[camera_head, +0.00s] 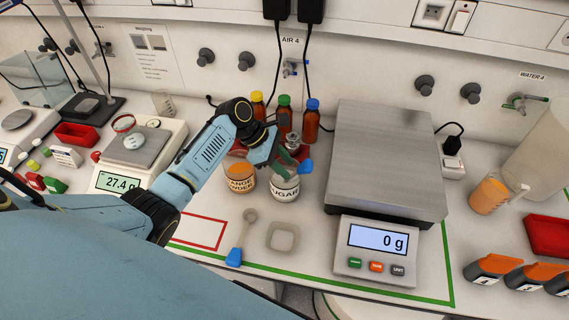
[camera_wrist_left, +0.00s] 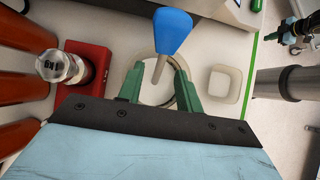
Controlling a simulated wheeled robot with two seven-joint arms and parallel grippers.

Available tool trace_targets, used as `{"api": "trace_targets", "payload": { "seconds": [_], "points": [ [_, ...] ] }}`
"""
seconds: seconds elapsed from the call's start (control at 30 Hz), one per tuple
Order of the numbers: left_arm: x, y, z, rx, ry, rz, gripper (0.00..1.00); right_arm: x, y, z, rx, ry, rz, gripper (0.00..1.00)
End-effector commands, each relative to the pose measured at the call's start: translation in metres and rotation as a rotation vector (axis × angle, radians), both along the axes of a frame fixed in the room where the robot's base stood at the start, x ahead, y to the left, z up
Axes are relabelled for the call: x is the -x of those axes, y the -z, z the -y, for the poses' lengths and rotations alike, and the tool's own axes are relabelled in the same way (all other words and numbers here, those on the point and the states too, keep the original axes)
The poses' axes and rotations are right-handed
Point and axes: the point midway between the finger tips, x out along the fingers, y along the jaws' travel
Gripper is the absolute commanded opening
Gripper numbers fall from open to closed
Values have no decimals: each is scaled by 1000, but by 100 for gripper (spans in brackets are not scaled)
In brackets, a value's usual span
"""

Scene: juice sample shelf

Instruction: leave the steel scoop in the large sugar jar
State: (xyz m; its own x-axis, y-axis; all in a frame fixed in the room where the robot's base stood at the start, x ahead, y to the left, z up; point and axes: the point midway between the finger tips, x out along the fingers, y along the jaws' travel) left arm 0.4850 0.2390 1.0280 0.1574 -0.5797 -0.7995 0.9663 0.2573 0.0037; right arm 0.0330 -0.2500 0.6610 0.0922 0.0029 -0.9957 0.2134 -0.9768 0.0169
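The sugar jar (camera_head: 285,194), white-labelled, stands upright on the bench left of the large scale. A scoop with a blue handle (camera_head: 306,166) leans in its mouth. In the left wrist view the blue handle (camera_wrist_left: 172,32) sticks out past the rim, with the thin shank running down into the jar (camera_wrist_left: 142,80). My left gripper (camera_head: 275,160) is at the jar mouth. Its green fingers (camera_wrist_left: 158,88) stand apart on either side of the shank, with visible gaps. The scoop's bowl is hidden.
Brown bottles (camera_head: 283,122) and a red block (camera_wrist_left: 88,72) are behind. A second blue-handled scoop (camera_head: 240,240) and a square dish (camera_head: 283,236) lie in front. The large scale (camera_head: 378,235) reads 0 g.

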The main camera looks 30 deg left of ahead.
Motion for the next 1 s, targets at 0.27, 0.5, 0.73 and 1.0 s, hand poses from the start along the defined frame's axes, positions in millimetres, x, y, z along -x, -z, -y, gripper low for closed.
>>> {"api": "trace_targets", "payload": {
  "seconds": [0.27,0.5,0.73,1.0],
  "points": [
    [7,-40,-30,-4,-1,4,35,0,-1,0,0,0,0,0],
    [16,-81,-59,-3,-1,2,35,0,0,0,0,0,-1,0],
    [20,-101,-74,-1,0,0,35,0,1,0,0,0,-1,0],
    [21,-104,-76,0,-1,-1,35,1,1,0,0,1,-1,0]
  ]
}}
